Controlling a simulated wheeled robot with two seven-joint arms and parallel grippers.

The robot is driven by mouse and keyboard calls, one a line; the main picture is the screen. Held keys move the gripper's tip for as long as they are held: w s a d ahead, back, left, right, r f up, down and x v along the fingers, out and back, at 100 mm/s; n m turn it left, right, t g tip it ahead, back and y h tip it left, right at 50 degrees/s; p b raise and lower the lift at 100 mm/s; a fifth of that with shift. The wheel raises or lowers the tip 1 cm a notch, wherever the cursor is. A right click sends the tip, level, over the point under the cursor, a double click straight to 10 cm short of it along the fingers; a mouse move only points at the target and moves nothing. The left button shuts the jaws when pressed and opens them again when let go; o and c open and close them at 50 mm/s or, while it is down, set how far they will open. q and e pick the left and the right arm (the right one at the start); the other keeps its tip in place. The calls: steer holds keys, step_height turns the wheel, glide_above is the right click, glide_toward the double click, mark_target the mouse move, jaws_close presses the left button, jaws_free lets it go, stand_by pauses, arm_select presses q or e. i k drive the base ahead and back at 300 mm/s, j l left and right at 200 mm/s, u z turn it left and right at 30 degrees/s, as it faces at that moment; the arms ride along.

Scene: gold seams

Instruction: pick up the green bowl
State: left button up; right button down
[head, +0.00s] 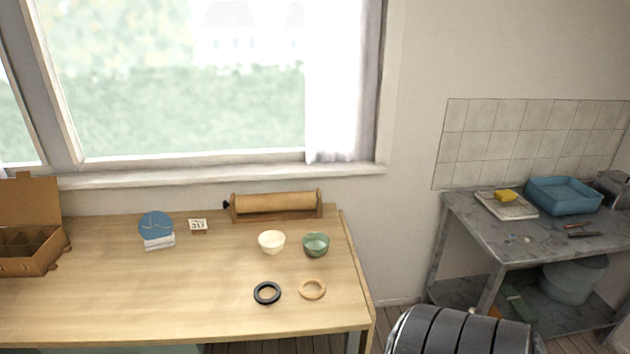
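The green bowl (316,244) stands upright near the back right of the wooden table (120,300). A cream bowl (271,242) stands just to its left, with a small gap between them. Neither of my grippers shows in the head view, so nothing is seen touching the green bowl.
A cardboard box (28,240) and a blue round item (156,225) are further left. A grey side table (470,225) stands apart right.

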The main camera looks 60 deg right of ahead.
mark_target(315, 244)
steer(key=z, duration=1.85)
